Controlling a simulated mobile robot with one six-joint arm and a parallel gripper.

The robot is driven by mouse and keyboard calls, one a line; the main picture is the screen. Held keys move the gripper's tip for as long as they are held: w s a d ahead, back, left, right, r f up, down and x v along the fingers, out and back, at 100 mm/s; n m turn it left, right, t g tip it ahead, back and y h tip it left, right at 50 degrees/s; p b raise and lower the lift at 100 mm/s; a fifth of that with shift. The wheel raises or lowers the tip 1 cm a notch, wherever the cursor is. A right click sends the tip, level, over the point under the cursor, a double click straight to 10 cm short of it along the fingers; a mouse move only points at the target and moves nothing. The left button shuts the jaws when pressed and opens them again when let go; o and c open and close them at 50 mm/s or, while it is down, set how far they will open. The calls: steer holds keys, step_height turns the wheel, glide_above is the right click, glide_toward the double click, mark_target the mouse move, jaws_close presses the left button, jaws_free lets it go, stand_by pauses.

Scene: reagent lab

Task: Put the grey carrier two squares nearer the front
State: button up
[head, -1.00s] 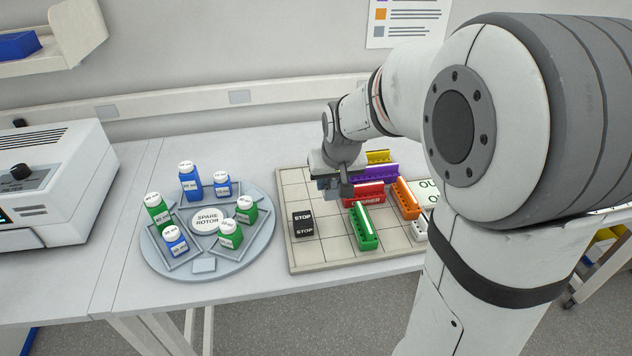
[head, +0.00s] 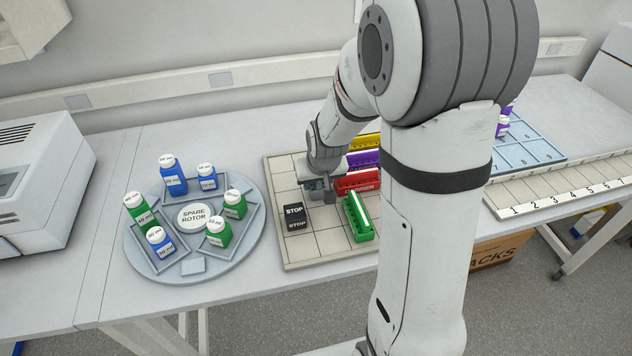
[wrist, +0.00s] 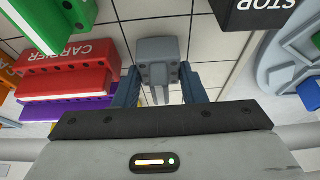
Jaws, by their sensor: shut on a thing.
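The grey carrier (wrist: 160,50) shows in the wrist view between the two blue-grey fingers of my gripper (wrist: 160,88). My gripper is shut on it. In the head view my gripper (head: 322,190) is over the squared board (head: 320,246), just left of the red carrier (head: 358,182) and behind and right of the black STOP block (head: 294,216). The grey carrier is mostly hidden there by the gripper. I cannot tell whether it touches the board.
A green carrier (head: 358,217) stands in front of the red one. Purple (head: 364,160) and yellow (head: 366,141) carriers stand behind. The round spare rotor (head: 190,268) with bottles lies left of the board. Bare squares lie along the board's front. My arm hides its right part.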

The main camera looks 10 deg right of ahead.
steer(key=shift+f, duration=0.3)
steer(key=shift+f, duration=0.2)
steer(key=o, duration=1)
steer(key=shift+r, duration=0.1)
